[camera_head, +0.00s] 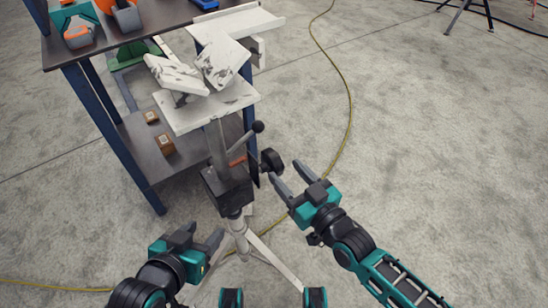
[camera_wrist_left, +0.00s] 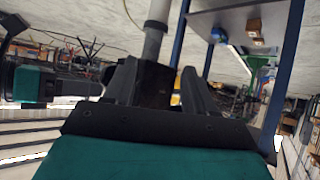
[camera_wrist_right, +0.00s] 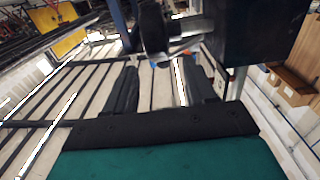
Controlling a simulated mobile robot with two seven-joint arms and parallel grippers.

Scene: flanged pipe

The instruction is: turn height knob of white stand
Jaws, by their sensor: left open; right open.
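The white stand has splayed white tripod legs (camera_head: 268,253), a black clamp block (camera_head: 226,190) and a grey post carrying a white top plate (camera_head: 207,107). A round black knob (camera_head: 271,160) sticks out on the block's right side; the right wrist view shows it close (camera_wrist_right: 152,27). My right gripper (camera_head: 284,171) is open and empty, its fingertips just beside and below the knob. My left gripper (camera_head: 205,232) is open and empty, to the lower left of the block. In the left wrist view the block (camera_wrist_left: 153,85) shows between its fingers, apparently beyond them.
A lever with a black ball end (camera_head: 258,127) rises above the knob. Two marbled white pieces (camera_head: 222,62) rest on the top plate. A blue-legged workbench (camera_head: 105,135) stands close behind on the left. A yellow cable (camera_head: 348,100) crosses the open concrete floor at right.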

